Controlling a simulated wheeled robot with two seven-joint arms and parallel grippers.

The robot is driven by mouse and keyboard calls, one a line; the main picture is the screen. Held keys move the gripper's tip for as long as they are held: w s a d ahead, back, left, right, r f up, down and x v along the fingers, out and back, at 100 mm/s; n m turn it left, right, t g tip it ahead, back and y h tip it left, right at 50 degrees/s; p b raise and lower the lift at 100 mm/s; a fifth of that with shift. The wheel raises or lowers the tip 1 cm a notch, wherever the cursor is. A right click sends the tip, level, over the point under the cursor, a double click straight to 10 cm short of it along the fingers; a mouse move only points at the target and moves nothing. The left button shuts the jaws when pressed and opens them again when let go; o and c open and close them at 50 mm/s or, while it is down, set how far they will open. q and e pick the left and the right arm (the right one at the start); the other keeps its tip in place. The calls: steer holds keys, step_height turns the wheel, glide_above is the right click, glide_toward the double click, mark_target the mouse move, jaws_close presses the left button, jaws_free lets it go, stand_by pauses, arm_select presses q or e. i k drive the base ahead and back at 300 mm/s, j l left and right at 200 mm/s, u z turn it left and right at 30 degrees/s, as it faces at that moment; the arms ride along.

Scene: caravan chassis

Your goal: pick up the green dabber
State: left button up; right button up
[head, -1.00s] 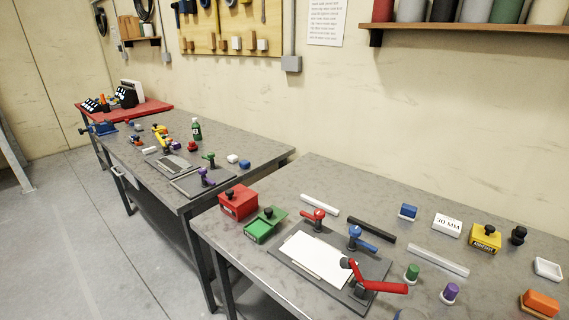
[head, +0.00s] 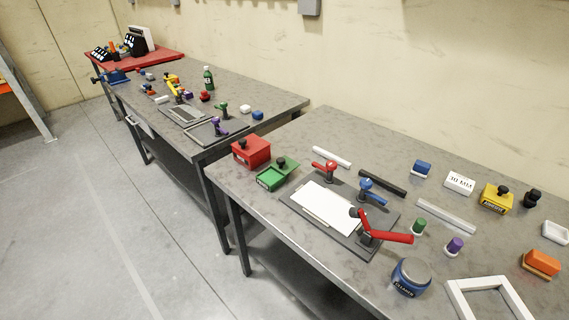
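The green dabber (head: 419,225) is a small green cylinder with a white lower end. It stands upright on the near grey table in the head view, just right of the red-handled clamp (head: 385,232). A similar purple dabber (head: 454,245) stands to its right and a little nearer. A silver bar (head: 446,216) lies behind the two dabbers. Neither of my grippers is in view.
A dark board with white paper (head: 327,207) and clamps lies left of the dabbers. A blue round tin (head: 411,277) and a white frame (head: 488,300) are in front. A yellow box (head: 496,198) and an orange block (head: 541,264) are to the right.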

mark_target(416, 230)
steer(key=z, duration=1.5)
